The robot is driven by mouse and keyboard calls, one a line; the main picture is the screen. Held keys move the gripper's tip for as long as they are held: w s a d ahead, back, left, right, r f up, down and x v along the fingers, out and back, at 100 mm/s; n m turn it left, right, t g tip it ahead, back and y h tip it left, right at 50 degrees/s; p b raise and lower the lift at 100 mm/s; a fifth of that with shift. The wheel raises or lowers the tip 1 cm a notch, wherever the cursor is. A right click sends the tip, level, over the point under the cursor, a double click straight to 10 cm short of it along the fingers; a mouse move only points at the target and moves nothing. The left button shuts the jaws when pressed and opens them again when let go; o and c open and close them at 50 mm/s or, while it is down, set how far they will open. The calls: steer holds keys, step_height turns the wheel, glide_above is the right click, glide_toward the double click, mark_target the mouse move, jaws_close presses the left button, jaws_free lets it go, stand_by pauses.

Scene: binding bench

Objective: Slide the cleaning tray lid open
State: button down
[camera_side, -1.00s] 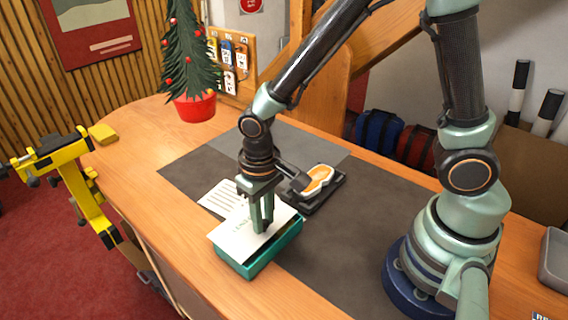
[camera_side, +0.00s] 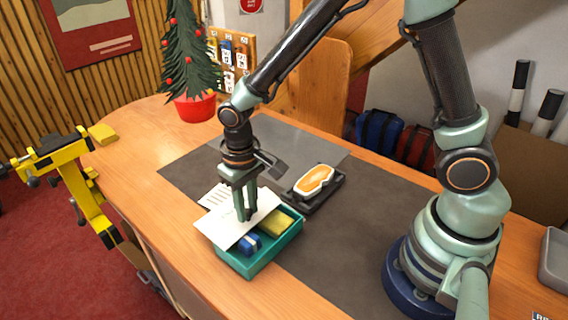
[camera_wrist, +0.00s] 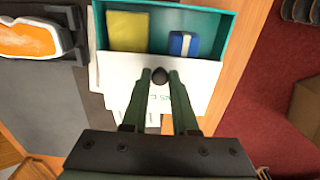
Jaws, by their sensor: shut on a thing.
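The teal cleaning tray (camera_side: 262,262) stands at the front edge of the bench, and its rim also shows in the wrist view (camera_wrist: 222,14). Its white lid (camera_side: 222,229) is slid part way off toward the back left. In the wrist view the lid (camera_wrist: 205,80) covers the lower part of the tray. A yellow sponge-like block (camera_wrist: 128,32) and a blue and white item (camera_wrist: 183,44) show in the open part. My gripper (camera_side: 245,217) is over the lid, its fingers shut on a dark knob (camera_wrist: 158,73) on the lid.
A printed sheet (camera_side: 214,196) lies behind the lid, partly under it. A dark holder with an orange and white piece (camera_side: 314,180) stands to the right. The grey mat (camera_side: 350,225) is clear on the right. A yellow clamp-like stand (camera_side: 75,170) is at the bench's left end.

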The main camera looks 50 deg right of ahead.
steer(key=shift+w, duration=1.25)
steer(key=shift+s, duration=0.1)
steer(key=c, duration=1)
jaws_free()
steer(key=shift+o, duration=0.2)
step_height(320, 180, up, 10)
